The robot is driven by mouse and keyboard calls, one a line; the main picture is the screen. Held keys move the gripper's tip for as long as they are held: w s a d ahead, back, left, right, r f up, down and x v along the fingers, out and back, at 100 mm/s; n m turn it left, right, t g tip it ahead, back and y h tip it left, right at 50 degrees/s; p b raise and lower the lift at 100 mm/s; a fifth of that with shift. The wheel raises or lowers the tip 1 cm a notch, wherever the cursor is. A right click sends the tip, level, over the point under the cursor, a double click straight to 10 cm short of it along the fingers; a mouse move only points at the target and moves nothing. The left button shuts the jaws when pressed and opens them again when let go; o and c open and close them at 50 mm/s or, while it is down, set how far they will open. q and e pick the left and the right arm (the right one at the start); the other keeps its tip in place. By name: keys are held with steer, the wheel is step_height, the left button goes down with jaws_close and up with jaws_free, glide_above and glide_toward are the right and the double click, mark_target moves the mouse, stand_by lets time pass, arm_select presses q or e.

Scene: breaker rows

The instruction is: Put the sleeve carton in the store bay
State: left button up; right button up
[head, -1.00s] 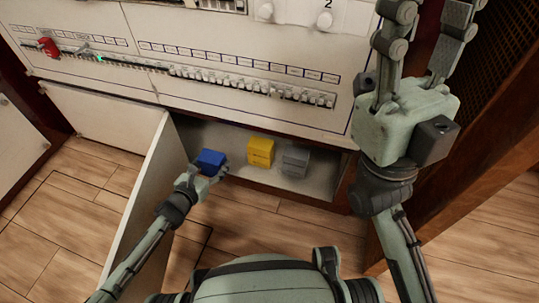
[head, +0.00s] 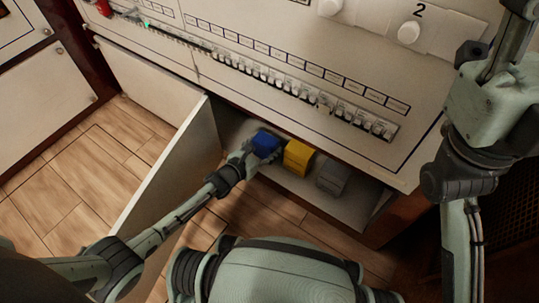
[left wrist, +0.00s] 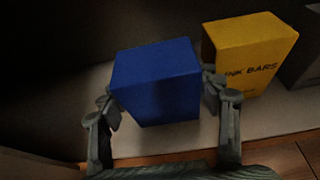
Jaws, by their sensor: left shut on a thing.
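A plain blue carton (head: 266,143) is at the left of a row of cartons in the low open compartment (head: 228,122); no label is readable on it. My left gripper (head: 248,156) reaches in from the front and is shut on the blue carton (left wrist: 157,85), with one finger on each side in the left wrist view. Whether the carton touches the floor under it I cannot tell. My right gripper (head: 500,65) is up at the right edge, in front of the panel; its fingertips are cut off.
A yellow carton (head: 298,157), lettered "…NK BARS" in the left wrist view, stands close to the right of the blue one. A grey carton (head: 333,177) is beyond it. An open door panel (head: 175,170) stands left of my left forearm. Breaker rows (head: 290,82) run above.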

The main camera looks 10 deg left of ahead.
mark_target(261, 156)
arm_select(q)
step_height(261, 156, down, 4)
steer(key=shift+r+b, duration=0.2)
steer(key=shift+b, duration=0.7)
steer(key=o, duration=1.1)
